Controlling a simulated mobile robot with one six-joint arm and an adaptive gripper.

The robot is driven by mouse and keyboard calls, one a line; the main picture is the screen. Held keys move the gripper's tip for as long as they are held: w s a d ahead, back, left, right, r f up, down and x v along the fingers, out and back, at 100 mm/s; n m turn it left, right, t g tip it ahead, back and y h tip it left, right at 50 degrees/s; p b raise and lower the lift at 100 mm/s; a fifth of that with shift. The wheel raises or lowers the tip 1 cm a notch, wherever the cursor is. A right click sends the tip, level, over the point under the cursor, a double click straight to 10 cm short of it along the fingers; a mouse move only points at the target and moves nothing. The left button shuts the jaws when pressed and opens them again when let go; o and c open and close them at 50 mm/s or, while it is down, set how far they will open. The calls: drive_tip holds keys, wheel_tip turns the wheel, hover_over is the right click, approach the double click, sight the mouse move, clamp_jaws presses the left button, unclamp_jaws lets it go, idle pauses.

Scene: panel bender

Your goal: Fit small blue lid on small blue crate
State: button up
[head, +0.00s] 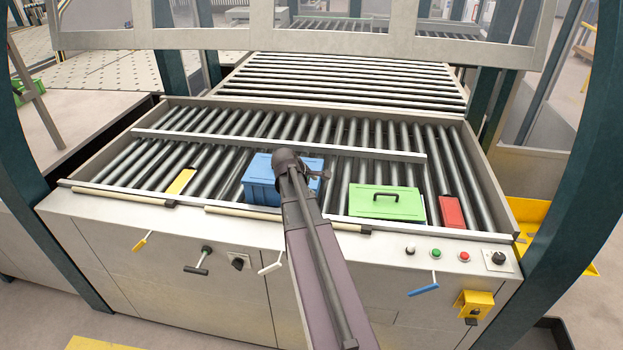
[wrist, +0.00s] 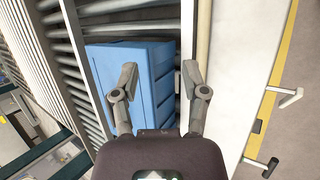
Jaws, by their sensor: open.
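The small blue crate (head: 258,192) stands on the rollers near the front rail, left of the green box in the head view. In the wrist view its blue body (wrist: 150,72) lies between and beyond my fingers. Its top looks like a flat blue surface, but I cannot tell whether this is the small blue lid. No separate blue lid shows elsewhere. My gripper (wrist: 160,82) is open and empty, above the crate, with its fingers spread. In the head view my arm hides the gripper's tips and part of the crate.
A green box (head: 390,204) with a black handle and a red block (head: 452,212) are to the right on the rollers. A yellow block (head: 181,182) is to the left. A metal rail (head: 230,140) runs behind them. Levers and buttons line the front panel.

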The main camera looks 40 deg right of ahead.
drive_tip(key=s+a+f+b, duration=0.3)
drive_tip(key=s+f+b, duration=0.2)
drive_tip(key=f+b, duration=0.2)
drive_tip(key=shift+s+f, duration=0.2)
drive_tip(key=shift+s, duration=0.05)
idle(0.9)
drive_tip(key=s+a+f+m+y+b, duration=0.1)
drive_tip(key=a+f+m+y, duration=0.1)
drive_tip(key=a, duration=0.9)
drive_tip(key=s+a+f+m+y+b, duration=0.1)
drive_tip(key=a+f+m+y, duration=0.1)
drive_tip(key=a, duration=1)
drive_tip(key=s+a+f+m+y+b, duration=0.1)
drive_tip(key=a+f+m+y, duration=0.1)
drive_tip(key=a, duration=1)
drive_tip(key=shift+a+f+m+g+y, duration=0.2)
drive_tip(key=shift+f+m+g+y, duration=0.2)
drive_tip(key=shift+y, duration=0.3)
